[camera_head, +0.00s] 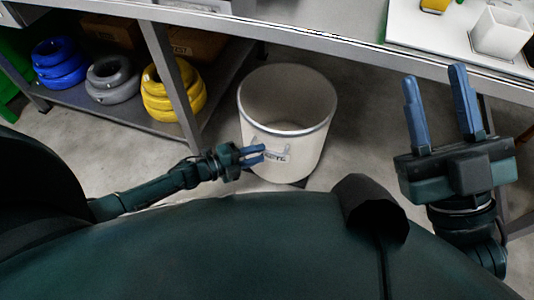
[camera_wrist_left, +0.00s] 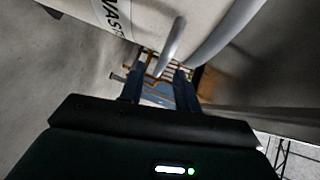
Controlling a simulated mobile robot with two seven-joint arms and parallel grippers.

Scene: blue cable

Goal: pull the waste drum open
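The waste drum (camera_head: 310,150) is a white, open-topped cylinder standing on the floor under the bench, with a label and a handle on its near side. In the left wrist view, the drum's wall (camera_wrist_left: 75,12) with its "WAST…" label fills the top, and the pale handle (camera_wrist_left: 174,40) curves down toward my fingers. My left gripper (camera_head: 264,153) is at the drum's near side by the label. Its fingers are apart, and the handle's lower end appears between or just beyond the fingertips (camera_wrist_left: 158,82); contact is unclear. My right gripper (camera_head: 433,76) is open and empty, raised at the right.
A grey bench (camera_head: 290,32) runs above and behind the drum. Its lower shelf at left holds blue (camera_head: 60,64), grey (camera_head: 112,80) and yellow (camera_head: 172,93) cable coils. A bench leg (camera_head: 172,80) stands left of the drum. A white container (camera_head: 500,33) sits on the benchtop at right.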

